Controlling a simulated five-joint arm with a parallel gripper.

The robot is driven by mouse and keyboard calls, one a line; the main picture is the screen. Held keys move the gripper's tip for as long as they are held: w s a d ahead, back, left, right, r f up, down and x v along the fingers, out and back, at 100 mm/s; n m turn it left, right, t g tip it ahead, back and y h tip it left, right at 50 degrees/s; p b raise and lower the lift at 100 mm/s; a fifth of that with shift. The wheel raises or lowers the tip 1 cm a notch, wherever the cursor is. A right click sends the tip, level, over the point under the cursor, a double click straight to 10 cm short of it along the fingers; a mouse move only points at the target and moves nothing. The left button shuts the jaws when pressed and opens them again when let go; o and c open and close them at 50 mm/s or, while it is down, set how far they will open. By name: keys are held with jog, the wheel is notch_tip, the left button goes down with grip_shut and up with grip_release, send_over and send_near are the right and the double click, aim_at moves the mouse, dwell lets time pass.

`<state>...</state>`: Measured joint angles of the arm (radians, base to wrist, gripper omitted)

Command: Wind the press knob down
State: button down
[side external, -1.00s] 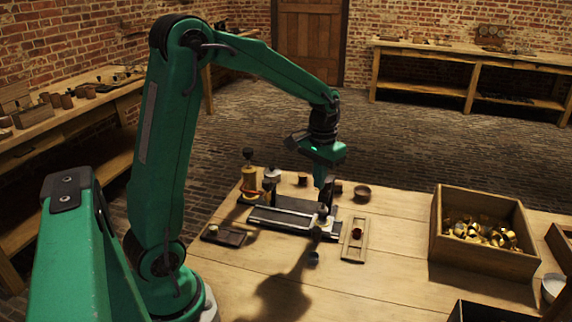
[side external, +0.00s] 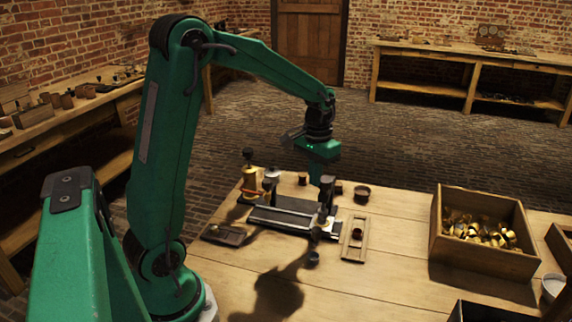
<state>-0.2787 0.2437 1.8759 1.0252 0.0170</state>
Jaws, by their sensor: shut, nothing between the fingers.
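The press (side external: 292,217) is a dark, low bench fixture with a pale rail, lying on the wooden table. Dark upright parts stand at its right end, with a small round knob (side external: 313,257) low at the front. My gripper (side external: 326,184) points down over the right end of the press, above the upright post (side external: 326,196). Its fingers are shut with nothing between them. They are small here, and I cannot tell whether the tips touch the press.
A shallow wooden tray (side external: 355,252) lies right of the press, and a dark tray (side external: 226,236) lies left. A brass-topped bottle (side external: 249,172) and small cups stand behind. A wooden crate (side external: 484,260) of brass pieces stands right.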

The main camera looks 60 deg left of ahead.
jog(key=shift+s+a, duration=0.1)
jog(key=shift+s, duration=0.25)
dwell(0.5)
notch_tip(320, 180, up, 6)
dwell(0.8)
jog(key=d, duration=0.1)
jog(key=w+d+r, duration=0.1)
jog(key=shift+d, duration=0.35)
jog(key=shift+f, duration=0.1)
jog(key=shift+f, duration=3.4)
